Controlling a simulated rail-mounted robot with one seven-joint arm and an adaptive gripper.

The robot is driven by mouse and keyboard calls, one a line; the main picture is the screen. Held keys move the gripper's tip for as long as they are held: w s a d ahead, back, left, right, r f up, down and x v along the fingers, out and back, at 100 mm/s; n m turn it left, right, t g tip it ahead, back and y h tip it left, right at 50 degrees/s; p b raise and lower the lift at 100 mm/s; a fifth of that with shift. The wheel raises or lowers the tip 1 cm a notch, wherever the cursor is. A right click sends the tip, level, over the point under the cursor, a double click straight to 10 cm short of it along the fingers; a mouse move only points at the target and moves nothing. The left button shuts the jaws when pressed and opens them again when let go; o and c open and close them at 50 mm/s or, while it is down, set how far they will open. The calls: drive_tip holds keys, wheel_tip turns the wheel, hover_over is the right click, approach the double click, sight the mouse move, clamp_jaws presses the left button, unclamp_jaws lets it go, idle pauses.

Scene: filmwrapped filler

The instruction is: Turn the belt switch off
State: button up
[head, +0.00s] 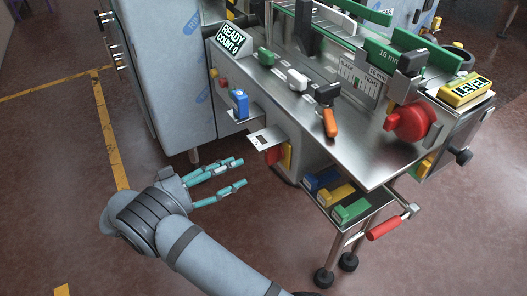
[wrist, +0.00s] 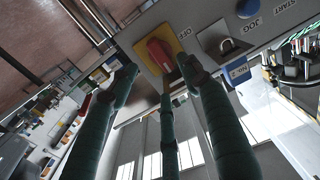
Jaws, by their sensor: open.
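A red rotary knob on a yellow plate (wrist: 160,50) shows at the top of the wrist view, on a grey panel. I take it for the belt switch, but its lettering is turned and hard to read. In the head view, a red and yellow part (head: 274,156) on the machine's front looks like the same switch. My gripper (head: 241,172) has teal fingers, spread open and empty, just left of that part and apart from it. The fingers (wrist: 158,84) reach towards the knob in the wrist view; I cannot tell whether any touches it.
A blue button (wrist: 248,8) and a metal hasp (wrist: 229,45) lie right of the knob. A small shelf (head: 262,139) juts out above the switch. A tray (head: 372,207) with coloured blocks and a red handle (head: 384,228) stand to the right. Floor left of my arm is clear.

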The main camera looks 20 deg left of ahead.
sight(268, 158)
drive_tip(key=w+d+m, duration=0.1)
drive_tip(key=w+d, duration=0.2)
drive_tip(key=w+d+m, duration=0.1)
drive_tip(key=w+d, duration=0.3)
drive_tip(key=shift+d+f, duration=0.1)
drive_tip(key=shift+d, duration=0.2)
drive_tip(key=c, duration=0.3)
drive_tip(key=c, duration=0.8)
drive_tip(key=shift+c, duration=0.3)
